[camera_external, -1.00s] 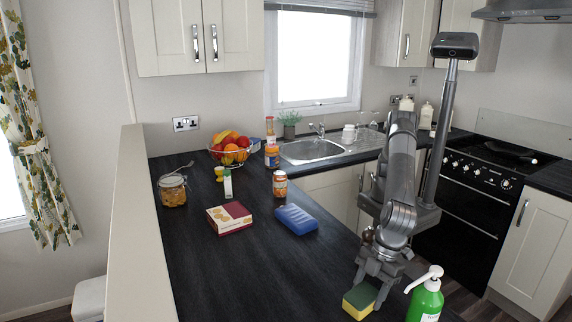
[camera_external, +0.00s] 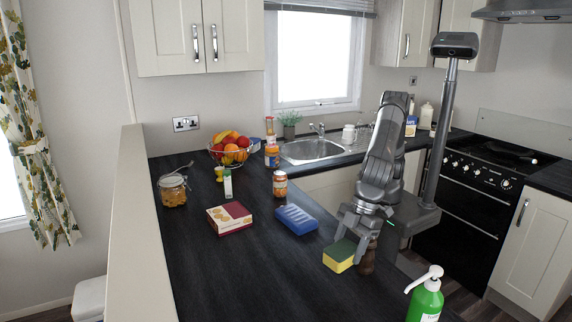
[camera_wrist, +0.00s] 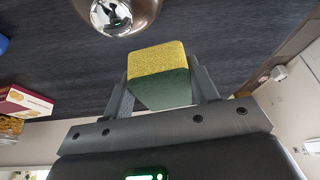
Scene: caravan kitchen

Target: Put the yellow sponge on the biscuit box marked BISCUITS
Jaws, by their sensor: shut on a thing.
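My gripper (camera_external: 349,247) is shut on the yellow sponge (camera_external: 338,258), which has a dark green side. In the wrist view the sponge (camera_wrist: 158,62) sits between the two fingers, yellow face and green face both showing. How far it is above the worktop is hard to tell. The biscuit box (camera_external: 229,217), cream and dark red, lies flat on the worktop, left of and beyond my gripper; its top shows nothing on it. The box also shows at the left edge of the wrist view (camera_wrist: 24,102). Its lettering is too small to read.
A blue box-like item (camera_external: 297,219) lies between the biscuit box and my gripper. A jar (camera_external: 280,184) and a glass jar (camera_external: 173,190) stand further back. A green pump bottle (camera_external: 426,300) is at front right. The worktop's left front is clear.

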